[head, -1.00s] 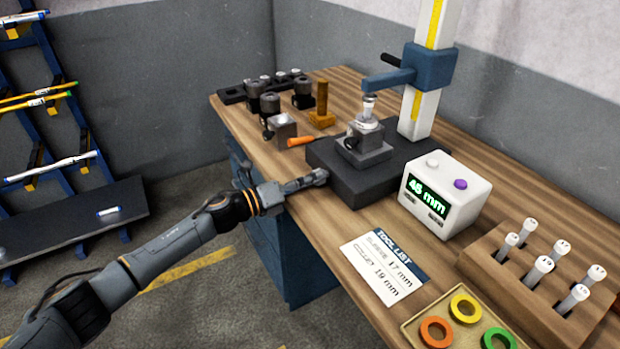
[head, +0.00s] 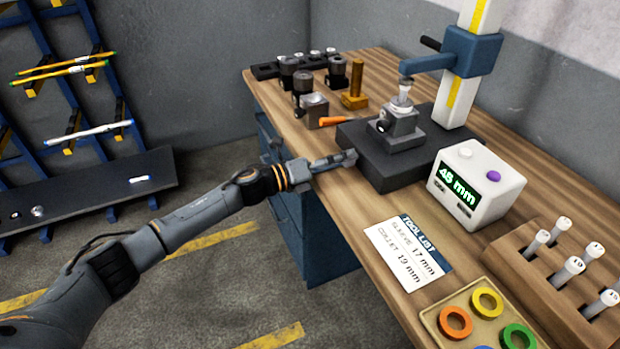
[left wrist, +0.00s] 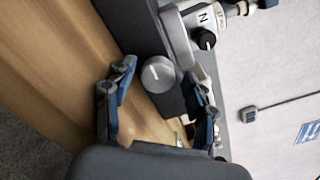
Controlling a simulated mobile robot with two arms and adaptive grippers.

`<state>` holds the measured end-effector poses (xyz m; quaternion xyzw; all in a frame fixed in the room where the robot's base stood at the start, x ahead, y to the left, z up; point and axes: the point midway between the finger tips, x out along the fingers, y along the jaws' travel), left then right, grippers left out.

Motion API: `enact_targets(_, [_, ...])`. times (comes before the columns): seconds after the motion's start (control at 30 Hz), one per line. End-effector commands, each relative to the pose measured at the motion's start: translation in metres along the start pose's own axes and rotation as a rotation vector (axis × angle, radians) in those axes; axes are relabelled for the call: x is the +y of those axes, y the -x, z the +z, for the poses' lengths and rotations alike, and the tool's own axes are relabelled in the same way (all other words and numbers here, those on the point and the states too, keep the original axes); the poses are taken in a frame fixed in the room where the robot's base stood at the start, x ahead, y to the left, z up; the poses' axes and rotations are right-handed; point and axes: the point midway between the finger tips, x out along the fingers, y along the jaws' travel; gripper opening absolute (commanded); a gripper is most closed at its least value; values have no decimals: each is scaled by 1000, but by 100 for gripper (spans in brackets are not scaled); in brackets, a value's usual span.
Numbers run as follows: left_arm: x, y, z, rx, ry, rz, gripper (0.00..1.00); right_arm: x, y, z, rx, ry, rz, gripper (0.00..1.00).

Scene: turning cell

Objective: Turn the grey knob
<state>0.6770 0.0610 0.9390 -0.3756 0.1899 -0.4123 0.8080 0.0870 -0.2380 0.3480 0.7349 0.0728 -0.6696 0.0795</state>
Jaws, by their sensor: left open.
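The grey knob (left wrist: 158,74), round with a white line on its face, shows in the left wrist view on the side of a dark base block (left wrist: 137,22). My left gripper (left wrist: 160,70) is open, with one finger on each side of the knob. I cannot tell whether the fingers touch it. In the head view my left gripper (head: 350,158) is at the near left side of the dark base block (head: 385,172), and I cannot make out the grey knob there. A black knob (left wrist: 207,39) sits on the lighter block above, beside a letter N. My right gripper is not in view.
A white readout box (head: 476,183) showing 45 mm stands right of the base. A blue-armed column (head: 470,55) rises behind it. An orange-handled tool (head: 336,121) lies close to the base. A tool list card (head: 408,252) lies on the bench (head: 350,220) in front.

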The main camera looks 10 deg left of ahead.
Motion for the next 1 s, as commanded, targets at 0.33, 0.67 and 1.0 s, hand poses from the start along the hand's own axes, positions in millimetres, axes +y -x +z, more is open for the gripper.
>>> enact_targets(0.33, [4, 1, -4, 3, -192, 5, 59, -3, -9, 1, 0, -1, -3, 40])
enact_targets(0.67, [2, 1, -2, 3, -635, 3, 59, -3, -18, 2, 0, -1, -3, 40])
enact_targets(1.0, [4, 74, -4, 4, -621, 5, 59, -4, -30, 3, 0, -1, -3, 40])
